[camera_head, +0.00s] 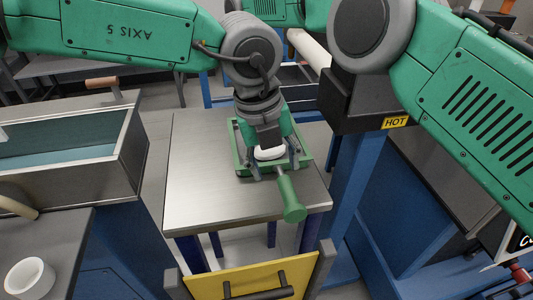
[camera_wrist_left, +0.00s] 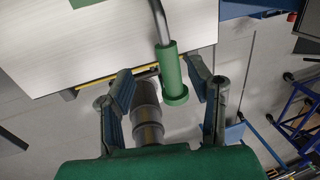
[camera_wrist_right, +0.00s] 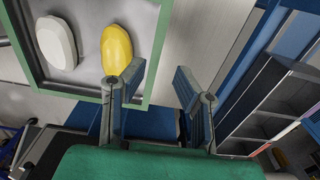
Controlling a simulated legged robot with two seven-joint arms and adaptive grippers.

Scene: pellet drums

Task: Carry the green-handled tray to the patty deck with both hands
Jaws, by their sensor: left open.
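A green-rimmed tray (camera_head: 238,153) sits on a metal table, with a green handle (camera_head: 290,200) pointing toward me. My left gripper (camera_head: 277,163) is above the tray's near side. In the left wrist view, the handle (camera_wrist_left: 172,78) shows between its open fingers, apart from them. A white round piece (camera_head: 270,153) lies in the tray, partly hidden by the gripper. The right wrist view shows the tray rim (camera_wrist_right: 150,75), a white piece (camera_wrist_right: 57,43) and a yellow piece (camera_wrist_right: 117,49). My right gripper (camera_wrist_right: 157,88) is open and empty beside a tray corner. It is hidden in the head view.
The metal table (camera_head: 195,185) has bare room left of the tray. A black unit with a yellow HOT label (camera_head: 396,122) stands at right. A metal bin (camera_head: 135,140) is at left, a white cup (camera_head: 28,279) at lower left, and a yellow panel (camera_head: 210,286) in front.

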